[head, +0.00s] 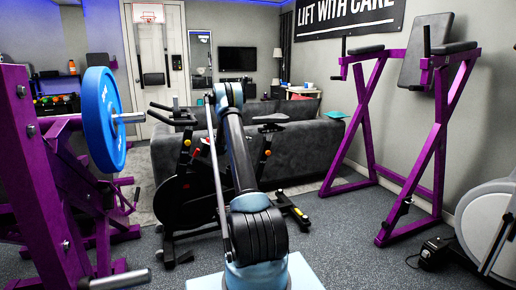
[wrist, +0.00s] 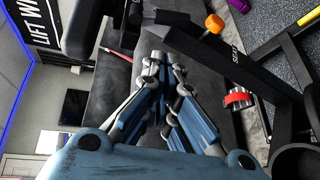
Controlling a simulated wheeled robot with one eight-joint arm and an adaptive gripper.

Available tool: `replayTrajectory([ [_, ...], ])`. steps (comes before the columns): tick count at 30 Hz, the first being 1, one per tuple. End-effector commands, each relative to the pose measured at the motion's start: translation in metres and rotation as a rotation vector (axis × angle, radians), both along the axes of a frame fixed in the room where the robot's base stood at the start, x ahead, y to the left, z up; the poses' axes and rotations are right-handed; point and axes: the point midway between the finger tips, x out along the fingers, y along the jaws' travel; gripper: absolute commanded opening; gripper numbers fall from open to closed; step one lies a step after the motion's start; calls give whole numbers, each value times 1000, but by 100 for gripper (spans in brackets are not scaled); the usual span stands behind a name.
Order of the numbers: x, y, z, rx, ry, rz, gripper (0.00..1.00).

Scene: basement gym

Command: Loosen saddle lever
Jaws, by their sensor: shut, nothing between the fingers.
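The exercise bike's saddle (head: 270,118) shows just right of my arm in the head view, on a dark post with an orange-red knob (head: 268,152). In the wrist view, the dark post marked "SEAT" (wrist: 238,50) runs diagonally, with an orange knob (wrist: 214,23) beside it. A red part (wrist: 239,97) lies lower on the bike. I cannot tell for sure which part is the saddle lever. My gripper (wrist: 165,68) is shut and empty, its fingertips pointing toward the bike just left of the post. The head view hides the gripper behind my arm.
A grey sofa (head: 300,155) stands behind the bike. A purple rack with a blue plate (head: 103,120) is at left, and a purple dip station (head: 440,135) at right. Dark floor between the bike and the dip station is mostly clear.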

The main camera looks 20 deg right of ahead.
Motion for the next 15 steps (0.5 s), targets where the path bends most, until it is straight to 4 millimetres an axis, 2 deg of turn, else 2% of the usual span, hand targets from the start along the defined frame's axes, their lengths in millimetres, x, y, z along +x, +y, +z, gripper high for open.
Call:
replayTrajectory([
  [1,8,-2,-13,-23,3,6,0],
  [6,26,-6,-42,-88,11,22,0],
  [9,31,-7,-53,-111,15,28,0],
  [15,35,-8,-60,-128,18,32,0],
])
